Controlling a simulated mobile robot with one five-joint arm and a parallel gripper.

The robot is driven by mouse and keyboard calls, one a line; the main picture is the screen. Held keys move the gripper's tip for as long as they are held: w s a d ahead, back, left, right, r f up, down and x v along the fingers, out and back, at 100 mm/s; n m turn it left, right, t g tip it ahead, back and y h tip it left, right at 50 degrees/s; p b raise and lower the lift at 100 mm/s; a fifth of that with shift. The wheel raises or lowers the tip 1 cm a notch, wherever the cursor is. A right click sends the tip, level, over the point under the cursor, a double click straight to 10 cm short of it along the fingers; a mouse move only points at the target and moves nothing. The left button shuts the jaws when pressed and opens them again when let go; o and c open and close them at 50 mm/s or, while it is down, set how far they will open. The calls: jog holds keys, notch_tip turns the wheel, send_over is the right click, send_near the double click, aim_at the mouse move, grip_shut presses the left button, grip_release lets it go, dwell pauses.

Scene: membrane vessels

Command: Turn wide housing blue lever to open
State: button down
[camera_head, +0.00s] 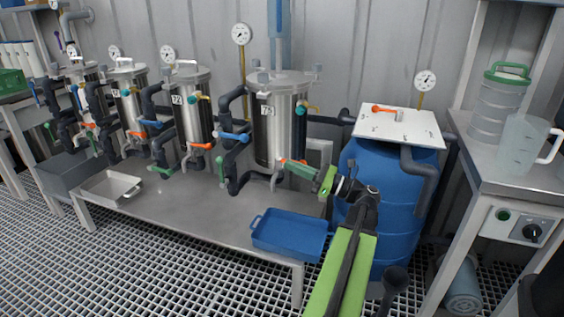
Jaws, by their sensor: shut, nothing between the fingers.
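The wide housing (268,130) is the broad steel vessel with the label 75, standing upright on the steel bench. Its blue lever (234,136) sits on the dark pipework at the vessel's left, lying roughly level. A green lever (221,168) hangs lower on the same pipework. An orange lever (297,165) is at the vessel's lower right. My gripper (316,177) is shut and empty, right beside the orange lever in the picture. I cannot tell whether they touch. My gripper is to the right of the blue lever and apart from it.
A blue tray (290,233) lies on the bench (205,205) below my gripper. A blue drum (375,215) with a white lid stands to the right. Several narrower vessels with similar levers stand to the left. A steel tray (111,188) lies at the bench's left end.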

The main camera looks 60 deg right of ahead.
jog(key=p, duration=0.4)
send_near(230, 136)
jog(key=w, duration=0.5)
jog(key=shift+w+a+f, duration=0.35)
jog(key=shift+a, duration=0.05)
